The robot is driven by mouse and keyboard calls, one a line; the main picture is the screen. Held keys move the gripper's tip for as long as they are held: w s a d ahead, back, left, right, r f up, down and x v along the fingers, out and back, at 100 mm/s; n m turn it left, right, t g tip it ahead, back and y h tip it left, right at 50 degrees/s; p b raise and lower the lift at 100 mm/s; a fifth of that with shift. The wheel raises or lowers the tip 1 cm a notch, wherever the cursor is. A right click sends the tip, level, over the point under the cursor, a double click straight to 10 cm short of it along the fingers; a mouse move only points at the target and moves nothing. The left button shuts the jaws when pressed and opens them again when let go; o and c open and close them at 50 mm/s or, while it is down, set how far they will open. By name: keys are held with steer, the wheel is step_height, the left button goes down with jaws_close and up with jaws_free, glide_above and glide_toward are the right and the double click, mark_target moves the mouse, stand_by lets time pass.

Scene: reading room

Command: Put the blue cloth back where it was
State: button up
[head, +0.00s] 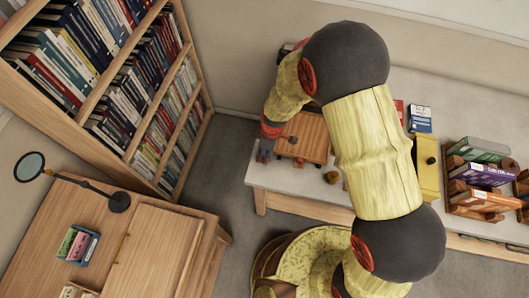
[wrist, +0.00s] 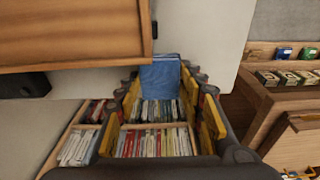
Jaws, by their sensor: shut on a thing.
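The blue cloth (wrist: 160,73) shows in the wrist view as a small blue square between the far ends of my gripper's yellow fingers. My gripper (wrist: 163,80) is shut on it. In the head view my gripper (head: 265,150) points down at the left end of the long pale table (head: 285,181), beside a small wooden box (head: 306,136). My arm hides part of the table there. I cannot clearly make out the cloth in the head view.
A tall bookcase (head: 128,81) stands at left, with a wooden desk (head: 150,248) below it carrying a magnifier lamp (head: 119,201) and a small book box. Book racks (head: 455,182) stand on the table's right.

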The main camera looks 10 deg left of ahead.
steer(key=shift+f, duration=0.4)
steer(key=shift+f, duration=0.15)
steer(key=o, duration=1.1)
step_height(320, 180, up, 12)
steer(key=d+p, duration=0.1)
steer(key=shift+d+p, duration=0.25)
steer(key=shift+p, duration=0.05)
steer(key=shift+r, duration=0.2)
